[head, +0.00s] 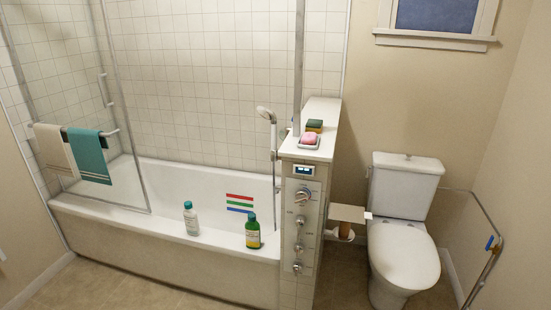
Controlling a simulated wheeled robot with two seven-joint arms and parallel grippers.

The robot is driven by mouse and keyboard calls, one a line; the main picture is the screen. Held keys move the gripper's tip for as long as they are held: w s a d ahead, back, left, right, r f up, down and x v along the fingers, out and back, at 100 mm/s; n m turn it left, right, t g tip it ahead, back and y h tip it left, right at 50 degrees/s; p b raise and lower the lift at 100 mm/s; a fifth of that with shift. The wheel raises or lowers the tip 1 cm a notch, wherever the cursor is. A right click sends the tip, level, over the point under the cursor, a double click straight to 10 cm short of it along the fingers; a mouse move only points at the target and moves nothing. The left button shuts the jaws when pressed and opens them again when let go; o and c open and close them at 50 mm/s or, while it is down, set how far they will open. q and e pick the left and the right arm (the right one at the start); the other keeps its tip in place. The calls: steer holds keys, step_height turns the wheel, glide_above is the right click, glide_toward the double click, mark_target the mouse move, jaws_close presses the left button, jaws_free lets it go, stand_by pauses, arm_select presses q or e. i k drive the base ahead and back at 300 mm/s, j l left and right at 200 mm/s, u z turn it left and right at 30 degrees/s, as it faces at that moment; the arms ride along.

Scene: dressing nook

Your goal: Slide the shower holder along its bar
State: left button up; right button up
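The white hand shower (265,113) is in the upper middle of the head view, its head tilted to the left. It sits at the top of a thin upright bar or hose (274,185) beside the tiled half-wall, above the right end of the bathtub. The holder is too small to make out clearly from the shower's handle and the bar. Neither of my grippers is in view.
The white bathtub (120,209) has two bottles (191,219) (253,232) on its front rim. A glass screen with towels (90,156) stands left. The tiled half-wall (288,243) carries knobs, a soap dish (308,141) and a sponge (314,125). A toilet (402,262) stands right.

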mark_target(273, 157)
steer(key=i+u, duration=0.2)
steer(key=i+j+u, duration=0.15)
steer(key=i+u, duration=0.8)
steer(key=i+l+u, duration=0.3)
steer(key=i+u, duration=0.15)
steer(key=i+j, duration=0.1)
steer(key=i, duration=0.65)
steer(key=j+z, duration=0.05)
